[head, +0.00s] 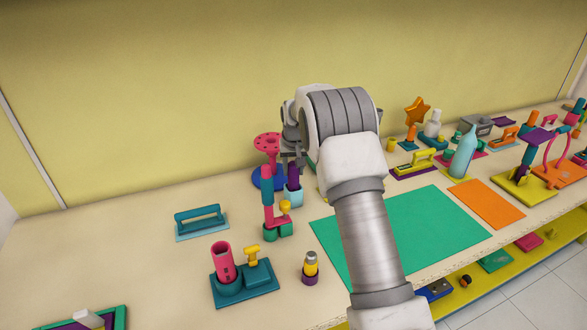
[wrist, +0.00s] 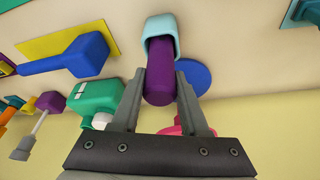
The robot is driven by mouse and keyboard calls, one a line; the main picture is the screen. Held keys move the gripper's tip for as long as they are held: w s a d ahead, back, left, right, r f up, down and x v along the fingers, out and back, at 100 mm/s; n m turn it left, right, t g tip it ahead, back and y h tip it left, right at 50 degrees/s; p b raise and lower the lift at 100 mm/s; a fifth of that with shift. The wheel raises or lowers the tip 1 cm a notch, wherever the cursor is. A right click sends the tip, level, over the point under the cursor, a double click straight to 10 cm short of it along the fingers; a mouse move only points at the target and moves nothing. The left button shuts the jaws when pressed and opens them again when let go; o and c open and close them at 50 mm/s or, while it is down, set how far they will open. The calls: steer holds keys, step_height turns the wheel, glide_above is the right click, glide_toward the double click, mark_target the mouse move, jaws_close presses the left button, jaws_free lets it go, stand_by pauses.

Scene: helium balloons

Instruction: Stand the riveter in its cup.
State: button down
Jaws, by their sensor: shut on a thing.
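The purple riveter (wrist: 158,75) is a rounded bar between the two fingers of my gripper (wrist: 159,82) in the wrist view. My gripper is shut on it. In the head view the riveter (head: 294,178) hangs roughly upright below my gripper (head: 292,155), which is partly hidden by my wrist. The light blue cup (head: 294,197) stands on the table right beneath it; it also shows in the wrist view (wrist: 161,26). The riveter's lower end overlaps the cup's mouth. I cannot tell how deep it sits or whether it touches the bottom.
A pink and teal stand (head: 268,190) is close left of the cup, with a blue disc (wrist: 195,78) beside it. A teal float (head: 202,221) and a blue-based holder (head: 244,283) lie left. A green mat (head: 460,220) is right. Bare table lies far left.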

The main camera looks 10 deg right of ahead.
steer(key=shift+f, duration=0.15)
stand_by(0.6)
jaws_free()
stand_by(0.6)
steer(key=p+v, duration=0.3)
steer(key=v, duration=0.6)
stand_by(1.0)
